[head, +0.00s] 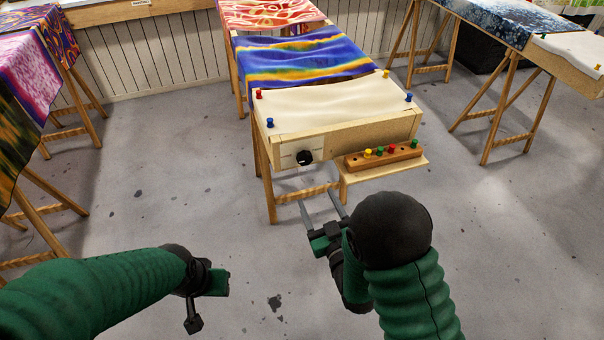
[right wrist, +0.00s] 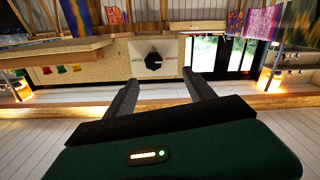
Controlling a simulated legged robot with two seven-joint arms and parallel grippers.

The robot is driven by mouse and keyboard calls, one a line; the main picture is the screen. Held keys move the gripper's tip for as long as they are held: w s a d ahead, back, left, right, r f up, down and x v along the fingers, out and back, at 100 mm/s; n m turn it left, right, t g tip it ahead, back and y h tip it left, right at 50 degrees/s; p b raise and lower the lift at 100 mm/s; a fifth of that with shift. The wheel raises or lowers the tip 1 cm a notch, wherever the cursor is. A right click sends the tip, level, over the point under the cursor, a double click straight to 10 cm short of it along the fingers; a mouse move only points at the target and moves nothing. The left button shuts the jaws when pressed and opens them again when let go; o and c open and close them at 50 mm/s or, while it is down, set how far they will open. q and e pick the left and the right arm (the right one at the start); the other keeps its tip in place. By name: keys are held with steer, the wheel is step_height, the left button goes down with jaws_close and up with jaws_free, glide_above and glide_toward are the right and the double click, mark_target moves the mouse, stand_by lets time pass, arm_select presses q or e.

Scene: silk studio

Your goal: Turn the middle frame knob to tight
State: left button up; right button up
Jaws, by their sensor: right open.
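The black frame knob (head: 304,157) sits on a pale plate on the front face of the middle wooden frame (head: 345,137). In the right wrist view, which looks upside down, the knob (right wrist: 153,62) has small lettering on both sides, too small to read surely. A pale mark shows on it, but I cannot tell its exact setting. My right gripper (head: 321,204) is open and empty, in front of and below the knob, apart from it. Its two fingers (right wrist: 158,91) point toward the frame. My left gripper (head: 212,284) is low at left, away from the frame; its jaws are unclear.
A wooden peg block (head: 383,155) with coloured pegs sits on a ledge (head: 410,168) right of the knob. White cloth (head: 325,102) covers the frame top, with coloured pins at its corners. Trestles with painted silks stand left and right. The floor between is clear.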

glide_toward(306, 162)
steer(key=w, duration=0.4)
steer(key=w+a, duration=0.1)
steer(key=w, duration=0.1)
steer(key=w+a+b, duration=0.1)
steer(key=shift+w+a, duration=0.3)
steer(key=shift+w, duration=0.1)
steer(key=shift+w+a+r, duration=0.1)
steer(key=shift+w+a, duration=0.15)
steer(key=shift+a, duration=0.15)
steer(key=shift+d, duration=0.6)
steer(key=c, duration=0.5)
steer(key=shift+a, duration=0.3)
steer(key=c, duration=0.7)
steer(key=shift+c, duration=0.8)
arm_select(q)
steer(key=shift+d+f, duration=0.45)
steer(key=shift+d, duration=0.25)
arm_select(e)
steer(key=shift+d+m, duration=0.1)
steer(key=shift+m, duration=0.2)
